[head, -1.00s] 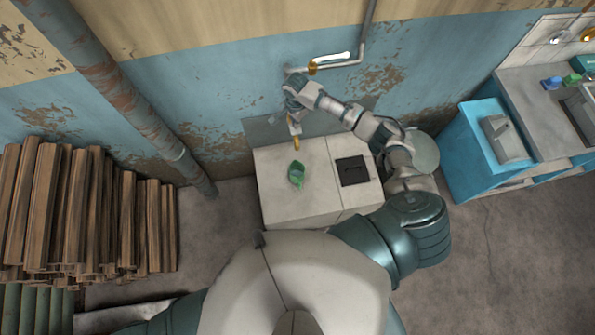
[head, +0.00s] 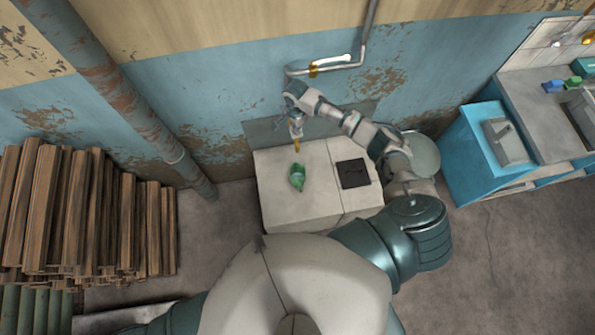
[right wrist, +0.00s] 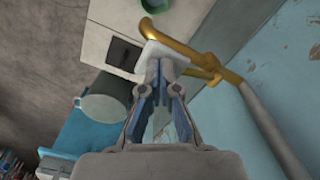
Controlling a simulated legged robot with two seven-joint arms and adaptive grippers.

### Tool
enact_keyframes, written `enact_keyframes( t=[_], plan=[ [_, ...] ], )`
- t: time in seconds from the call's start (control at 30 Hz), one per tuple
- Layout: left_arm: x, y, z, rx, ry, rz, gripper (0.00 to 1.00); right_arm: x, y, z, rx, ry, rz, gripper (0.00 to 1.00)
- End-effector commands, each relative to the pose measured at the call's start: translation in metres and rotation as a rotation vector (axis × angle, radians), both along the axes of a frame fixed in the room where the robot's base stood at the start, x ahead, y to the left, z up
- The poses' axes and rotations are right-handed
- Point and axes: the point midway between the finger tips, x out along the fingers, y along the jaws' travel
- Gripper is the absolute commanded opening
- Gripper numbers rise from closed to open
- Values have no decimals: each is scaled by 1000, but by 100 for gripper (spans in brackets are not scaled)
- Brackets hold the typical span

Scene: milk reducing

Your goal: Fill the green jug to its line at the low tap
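The green jug (head: 297,178) stands upright on a pale counter (head: 278,205), below the brass low tap (head: 296,147). The inside of the jug looks pale blue, but its line and the level are too small to make out. In the right wrist view only part of the jug (right wrist: 153,5) shows at the top edge. My right gripper (head: 295,122) is at the low tap, above the spout. The right wrist view shows my right gripper (right wrist: 162,70) with its fingertips closed on the white tap handle (right wrist: 163,56). My left gripper is out of view.
A dark square inset (head: 353,172) lies right of the jug. A grey-green round container (head: 422,152) stands beside the counter. Stacked timber (head: 80,215) is at left, a blue cabinet (head: 480,160) at right.

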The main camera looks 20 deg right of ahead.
Motion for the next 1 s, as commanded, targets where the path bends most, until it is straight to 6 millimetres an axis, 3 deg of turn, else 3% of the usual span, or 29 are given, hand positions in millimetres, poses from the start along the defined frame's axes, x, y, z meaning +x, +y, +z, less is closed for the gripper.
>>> enact_keyframes(
  t=[0.67,1.0],
  plan=[
    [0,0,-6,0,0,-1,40,0,0,-21,0,-1,0,0],
    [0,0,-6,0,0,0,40,1,0,-20,0,-1,0,0]
  ],
)
